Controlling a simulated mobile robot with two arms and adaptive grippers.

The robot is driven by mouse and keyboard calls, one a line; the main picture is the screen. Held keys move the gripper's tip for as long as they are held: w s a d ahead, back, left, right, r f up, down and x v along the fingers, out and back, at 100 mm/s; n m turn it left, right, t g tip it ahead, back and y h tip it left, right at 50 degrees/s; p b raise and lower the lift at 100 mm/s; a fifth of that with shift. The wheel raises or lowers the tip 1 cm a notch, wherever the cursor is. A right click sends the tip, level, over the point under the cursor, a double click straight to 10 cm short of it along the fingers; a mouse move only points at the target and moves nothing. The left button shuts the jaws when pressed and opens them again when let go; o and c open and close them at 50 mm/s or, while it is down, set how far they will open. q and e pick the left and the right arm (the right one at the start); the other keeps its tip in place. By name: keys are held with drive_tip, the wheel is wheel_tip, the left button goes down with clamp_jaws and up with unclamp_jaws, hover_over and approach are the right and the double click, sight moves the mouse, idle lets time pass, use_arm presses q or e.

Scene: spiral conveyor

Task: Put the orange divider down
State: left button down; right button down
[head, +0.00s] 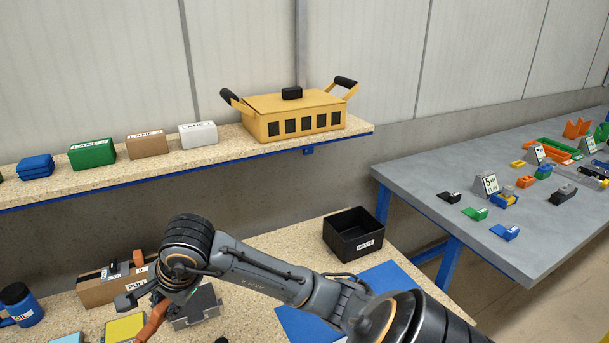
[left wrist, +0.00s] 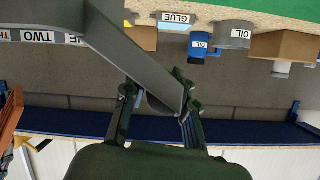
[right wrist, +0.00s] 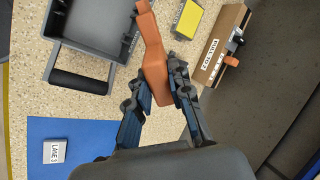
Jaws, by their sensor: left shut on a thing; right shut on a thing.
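The orange divider (right wrist: 150,50) is a bent orange strip. My right gripper (right wrist: 160,90) is shut on its lower end in the right wrist view, and the strip points away above the speckled worktop. In the head view the divider (head: 152,322) shows below my right gripper (head: 142,298), partly cut off by the bottom edge. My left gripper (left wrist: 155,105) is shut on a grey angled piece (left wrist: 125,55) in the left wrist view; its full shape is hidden. The left gripper is not in the head view.
A grey tray (right wrist: 97,18) with a black handle lies beside the divider. A brown box (head: 100,291) and a yellow block (head: 125,327) stand close by. A black bin (head: 353,250) and blue mat (head: 385,277) lie to the right. A shelf (head: 235,145) runs above.

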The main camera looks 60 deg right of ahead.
use_arm(q)
drive_tip(key=shift+s+f, duration=0.2)
drive_tip(key=shift+f, duration=0.25)
use_arm(e)
drive_tip(key=s+d+f+m+t+h, duration=0.1)
drive_tip(key=s+d+f+m+h, duration=0.15)
drive_tip(key=s+d, duration=0.55)
drive_tip(key=s+d+f+m+t+h, duration=0.1)
drive_tip(key=s+d+f+m, duration=0.3)
drive_tip(key=d, duration=0.6)
use_arm(q)
drive_tip(key=shift+a, duration=0.1)
use_arm(e)
drive_tip(key=s+a+f+n+t+y, duration=0.1)
drive_tip(key=s+a+f+n+y, duration=0.15)
drive_tip(key=s, duration=0.45)
drive_tip(key=s+a+f+n+t+y, duration=0.1)
drive_tip(key=s+a+n, duration=0.15)
drive_tip(key=s, duration=0.45)
use_arm(q)
drive_tip(key=shift+r, duration=0.1)
use_arm(e)
drive_tip(key=shift+w+f, duration=0.15)
drive_tip(key=shift+f, duration=2.35)
drive_tip(key=shift+w+f, duration=0.1)
drive_tip(key=shift+f, duration=2.4)
